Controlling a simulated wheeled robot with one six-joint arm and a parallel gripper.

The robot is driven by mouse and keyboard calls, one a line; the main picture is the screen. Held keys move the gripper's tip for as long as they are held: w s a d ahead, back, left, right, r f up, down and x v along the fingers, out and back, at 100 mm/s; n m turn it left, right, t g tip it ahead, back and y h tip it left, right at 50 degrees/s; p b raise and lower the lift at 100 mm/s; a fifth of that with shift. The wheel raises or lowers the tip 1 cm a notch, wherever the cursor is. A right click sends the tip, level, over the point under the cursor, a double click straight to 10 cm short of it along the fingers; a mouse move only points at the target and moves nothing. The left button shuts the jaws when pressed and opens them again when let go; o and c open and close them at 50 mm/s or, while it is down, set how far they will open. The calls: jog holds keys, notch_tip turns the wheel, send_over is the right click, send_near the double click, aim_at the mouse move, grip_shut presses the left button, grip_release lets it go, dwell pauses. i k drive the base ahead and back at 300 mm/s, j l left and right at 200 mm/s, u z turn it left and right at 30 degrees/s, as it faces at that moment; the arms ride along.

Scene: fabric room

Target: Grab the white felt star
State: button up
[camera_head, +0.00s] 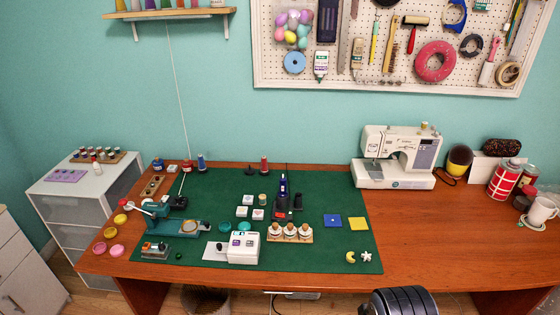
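The white felt star (365,256) is a small white shape lying on the green mat (322,264), near the mat's front right corner. A small yellow crescent (350,257) lies just to its left, with a narrow gap. A dark ribbed rounded part, apparently of my arm, rises at the bottom edge below and right of the star. My gripper's fingers do not show. Nothing covers the star.
Blue and yellow squares (358,224) lie behind the star. A white sewing machine (396,158) stands at the back.

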aim_at(366, 257)
jog(key=i+j+z, duration=0.2)
jog(key=j+z, duration=0.25)
jog(key=i+j+z, duration=0.2)
jog(key=z, duration=0.25)
jog(key=j+z, duration=0.4)
jog(key=i+j, duration=0.05)
jog(key=j, duration=0.05)
